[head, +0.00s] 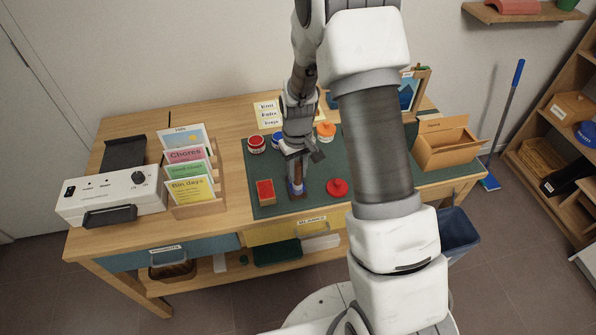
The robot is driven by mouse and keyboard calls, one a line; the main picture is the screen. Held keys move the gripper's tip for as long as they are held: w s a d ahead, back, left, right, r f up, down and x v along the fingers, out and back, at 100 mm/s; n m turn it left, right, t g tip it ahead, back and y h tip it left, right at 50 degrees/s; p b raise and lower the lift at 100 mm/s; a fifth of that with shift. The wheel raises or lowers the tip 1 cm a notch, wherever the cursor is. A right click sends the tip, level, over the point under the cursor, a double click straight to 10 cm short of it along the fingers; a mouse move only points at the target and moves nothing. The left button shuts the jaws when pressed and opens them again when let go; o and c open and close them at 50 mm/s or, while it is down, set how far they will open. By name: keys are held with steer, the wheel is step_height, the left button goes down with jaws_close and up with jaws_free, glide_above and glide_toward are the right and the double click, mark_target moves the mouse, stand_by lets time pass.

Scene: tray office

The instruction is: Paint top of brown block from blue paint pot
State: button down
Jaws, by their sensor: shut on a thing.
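My gripper (300,157) points down over the dark green mat (312,206) and is shut on a slim brown brush (298,172). The brush's lower end meets a small brown block (299,196), and blue shows there; I cannot tell whether it is the bristles or paint on the top. The blue paint pot (277,139) stands at the mat's back, left of my gripper and partly hidden by it.
A red-topped block (265,191) stands left of the brown block. A red lid (337,187) lies to the right. A red pot (256,144) and an orange-topped pot (325,131) stand behind. A card rack (196,206) and a cardboard box (446,155) flank the mat.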

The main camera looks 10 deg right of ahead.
steer(key=r, duration=0.1)
steer(key=r+p, duration=0.1)
steer(key=shift+s+r, duration=0.2)
steer(key=shift+r, duration=0.1)
steer(key=shift+r+p, duration=1.95)
steer(key=shift+r, duration=0.8)
